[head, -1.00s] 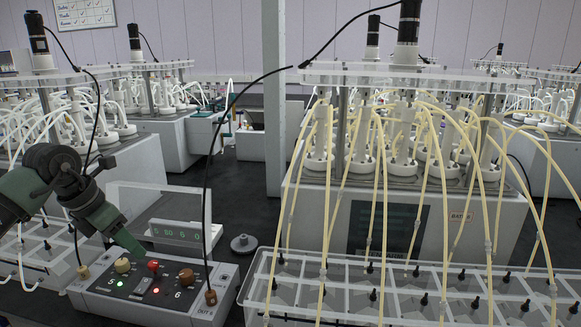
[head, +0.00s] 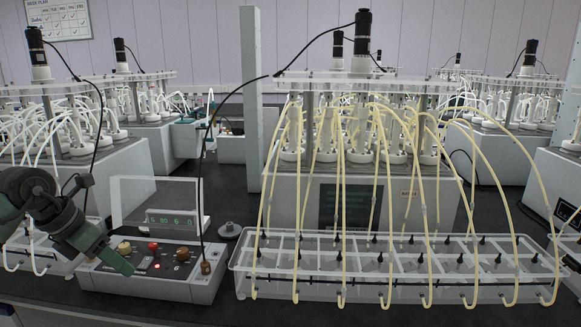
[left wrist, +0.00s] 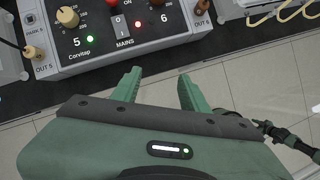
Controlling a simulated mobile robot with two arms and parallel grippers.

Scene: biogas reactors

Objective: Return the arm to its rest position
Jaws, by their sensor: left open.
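My left gripper (head: 122,263) shows in the head view over the front left part of a grey control box. In the left wrist view its two green fingers (left wrist: 160,90) are spread apart with nothing between them. The fingertips are just in front of the box's near edge in that view. The control box (head: 197,288) has a tan knob (head: 124,247), a red button (head: 153,247) and a brown knob (head: 183,255). A green light (left wrist: 90,39) and a red light (left wrist: 166,38) are lit. My right gripper cannot be made out.
A clear rack (head: 245,285) with yellow tubes stands right of the box, close beside it. A clear upright panel (head: 150,192) and a small numeric display (head: 172,220) are behind the box. Bare tiled floor (left wrist: 285,85) lies in front of the bench.

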